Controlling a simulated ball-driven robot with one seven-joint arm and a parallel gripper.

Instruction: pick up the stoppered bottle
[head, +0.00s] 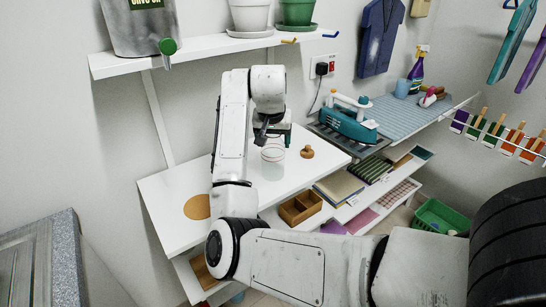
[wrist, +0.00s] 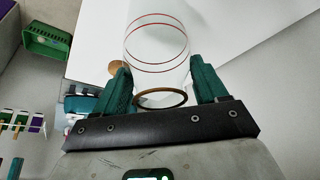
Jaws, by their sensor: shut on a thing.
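My gripper (head: 274,138) is over the white table, in the middle of the head view. In the wrist view its two green fingers (wrist: 161,88) are shut on the sides of a clear, pale vessel (wrist: 157,50) with red rings around it and a brown ring at its near end. In the head view the clear vessel (head: 272,163) shows just below my gripper. I cannot tell whether its base touches the table. I see no clear stopper in its mouth. A brown wooden knob-shaped piece (head: 307,152) stands on the table to the right of the vessel.
The white table (head: 170,190) carries a round tan mat (head: 197,207) at front left. A teal iron (head: 346,122) stands behind right. A shelf (head: 200,55) with a tap container (head: 140,25) and pots hangs above. Free table lies left of the vessel.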

